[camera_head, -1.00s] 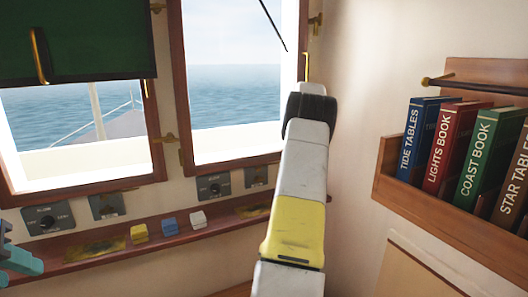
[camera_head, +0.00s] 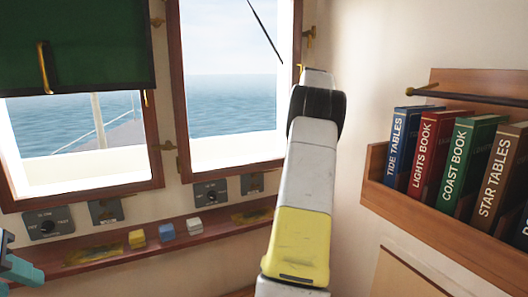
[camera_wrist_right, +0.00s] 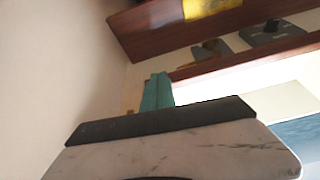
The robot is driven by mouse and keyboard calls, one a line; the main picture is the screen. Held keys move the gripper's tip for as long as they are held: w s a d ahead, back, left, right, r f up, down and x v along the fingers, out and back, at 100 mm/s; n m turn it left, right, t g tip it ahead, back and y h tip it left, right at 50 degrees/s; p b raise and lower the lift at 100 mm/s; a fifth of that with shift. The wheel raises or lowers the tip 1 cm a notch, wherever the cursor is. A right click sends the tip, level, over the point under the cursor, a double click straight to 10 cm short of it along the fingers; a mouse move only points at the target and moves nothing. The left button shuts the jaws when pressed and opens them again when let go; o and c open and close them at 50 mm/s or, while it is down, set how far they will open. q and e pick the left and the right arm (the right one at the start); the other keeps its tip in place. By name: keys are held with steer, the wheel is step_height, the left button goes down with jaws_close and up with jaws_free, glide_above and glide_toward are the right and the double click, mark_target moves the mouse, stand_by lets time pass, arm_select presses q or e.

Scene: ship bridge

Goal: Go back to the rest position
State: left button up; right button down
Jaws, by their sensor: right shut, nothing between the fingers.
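My left gripper (camera_head: 20,270) shows only as teal parts at the left edge of the head view, cut off by the frame, left of the window ledge. It touches nothing I can see, and its opening is unclear. My right arm (camera_head: 305,180), white with a yellow band and black joint, rises in front of the window corner in the head view; its gripper does not show there. In the right wrist view my right gripper (camera_wrist_right: 157,92) shows as teal fingers close together, shut and empty, partly hidden behind my dark-edged wrist housing.
A wall shelf (camera_head: 415,205) with several books stands out at right, beside my right arm.

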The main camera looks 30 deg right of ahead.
steer(key=shift+s+r, duration=0.1)
steer(key=shift+r, duration=0.2)
steer(key=s+a+r+n, duration=0.1)
steer(key=s+a+r, duration=0.15)
steer(key=a, duration=0.75)
steer(key=s+a+r+t+y, duration=0.1)
steer(key=s+a+r, duration=0.15)
steer(key=a, duration=0.75)
steer(key=s+a+r+n, duration=0.1)
steer(key=s+a+r, duration=0.15)
steer(key=a, duration=0.75)
steer(key=s+a+f, duration=0.3)
steer(key=s+a, duration=0.2)
steer(key=s, duration=0.1)
steer(key=s+a+f+y, duration=0.1)
steer(key=s+a+f, duration=0.3)
steer(key=s+a, duration=0.2)
steer(key=s+a+f+n+t+y, duration=0.1)
steer(key=s+a+f, duration=0.3)
steer(key=s+a, duration=0.2)
steer(key=shift+s, duration=1.2)
steer(key=shift+d, duration=0.1)
